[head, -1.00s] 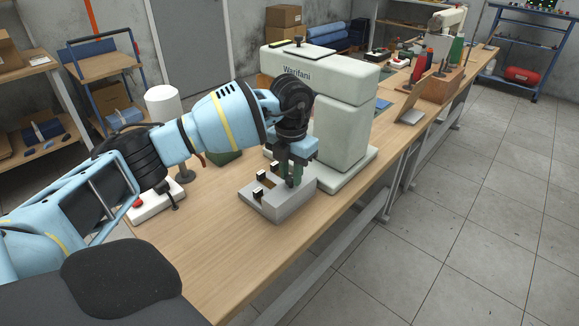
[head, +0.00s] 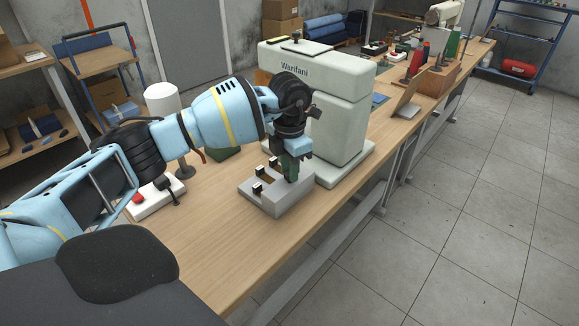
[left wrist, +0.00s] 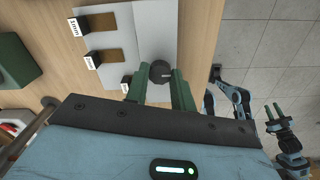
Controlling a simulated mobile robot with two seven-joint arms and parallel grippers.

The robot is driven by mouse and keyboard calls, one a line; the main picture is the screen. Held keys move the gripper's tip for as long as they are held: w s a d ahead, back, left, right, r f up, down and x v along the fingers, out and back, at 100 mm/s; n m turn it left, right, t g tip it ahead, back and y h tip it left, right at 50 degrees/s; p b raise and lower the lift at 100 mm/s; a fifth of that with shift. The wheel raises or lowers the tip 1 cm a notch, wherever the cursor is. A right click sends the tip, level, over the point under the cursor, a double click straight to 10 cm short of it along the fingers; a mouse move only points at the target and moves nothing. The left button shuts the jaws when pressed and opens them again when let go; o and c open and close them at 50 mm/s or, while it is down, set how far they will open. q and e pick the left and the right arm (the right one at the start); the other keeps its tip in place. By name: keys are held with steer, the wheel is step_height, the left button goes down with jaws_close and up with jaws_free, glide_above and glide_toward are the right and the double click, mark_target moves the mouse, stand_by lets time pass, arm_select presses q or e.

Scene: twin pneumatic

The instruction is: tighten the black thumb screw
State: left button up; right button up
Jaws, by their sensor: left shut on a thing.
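The black thumb screw (left wrist: 160,71) shows in the left wrist view as a round dark knob at the end of a pale grey block (head: 273,208). My left gripper (left wrist: 157,78) has its green fingers on either side of the knob and is shut on it. In the head view the left gripper (head: 291,177) points down at the block's right end, and its fingers hide the screw. My right gripper (left wrist: 275,110) shows small at the right of the left wrist view, away from the block, with its green fingers apart and empty.
The block has slots with small labelled tabs (left wrist: 84,59). A large pale machine (head: 335,100) marked "Warifani" stands right behind it. A white box with a red button (head: 138,198) is to the left on the wooden table (head: 200,255). The table front is clear.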

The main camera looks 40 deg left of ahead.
arm_select(q)
steer(key=o, duration=1)
steer(key=shift+r, duration=3.95)
